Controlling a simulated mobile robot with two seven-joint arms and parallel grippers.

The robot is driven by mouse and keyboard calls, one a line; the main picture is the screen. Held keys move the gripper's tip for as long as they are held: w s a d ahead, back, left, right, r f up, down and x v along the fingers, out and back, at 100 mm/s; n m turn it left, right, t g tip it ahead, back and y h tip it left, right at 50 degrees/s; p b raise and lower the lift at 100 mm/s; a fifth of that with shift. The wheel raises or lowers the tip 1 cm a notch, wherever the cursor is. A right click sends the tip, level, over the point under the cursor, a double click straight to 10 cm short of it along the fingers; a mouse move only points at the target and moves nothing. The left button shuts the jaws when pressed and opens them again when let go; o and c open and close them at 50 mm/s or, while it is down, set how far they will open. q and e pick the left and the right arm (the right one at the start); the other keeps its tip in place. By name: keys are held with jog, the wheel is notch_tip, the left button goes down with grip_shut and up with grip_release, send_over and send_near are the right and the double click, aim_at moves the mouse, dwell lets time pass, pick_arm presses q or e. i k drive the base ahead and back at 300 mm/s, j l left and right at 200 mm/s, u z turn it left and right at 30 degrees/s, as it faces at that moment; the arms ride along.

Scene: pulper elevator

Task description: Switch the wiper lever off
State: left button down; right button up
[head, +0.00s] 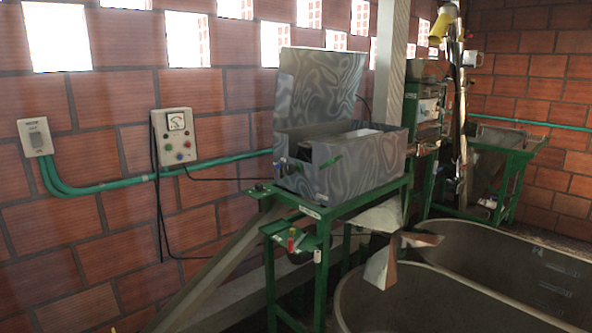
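A metal machine box (335,185) with swirled grey sides stands on a green frame (318,270), its lid (320,88) raised. Small knobs, one blue (284,161), are at the box's left end. A red-topped part (291,240) sits on a lower green bracket. No label lets me tell which of these is the wiper lever, or its setting. Neither of my grippers is in view.
A control box (175,137) with a dial and coloured buttons, and a grey switch box (36,137), are on the brick wall. Large dark tubs (440,300) fill the lower right. A sloping beam (225,280) runs below the machine. More machinery (425,105) stands behind.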

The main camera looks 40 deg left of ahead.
aim_at(276, 166)
jog(key=i+j+z, duration=0.1)
jog(key=j, duration=0.25)
jog(key=i+j, duration=0.15)
jog(key=j, duration=0.15)
jog(key=i+j+z, duration=0.15)
jog(key=j, duration=0.2)
jog(key=i+j, duration=0.15)
jog(key=j, duration=0.25)
jog(key=i+j, duration=0.1)
jog(key=j, duration=0.25)
jog(key=i+j, duration=0.15)
jog(key=j, duration=0.25)
jog(key=i+j, duration=0.1)
jog(key=j, duration=0.3)
jog(key=i+j, duration=0.15)
jog(key=j, duration=0.2)
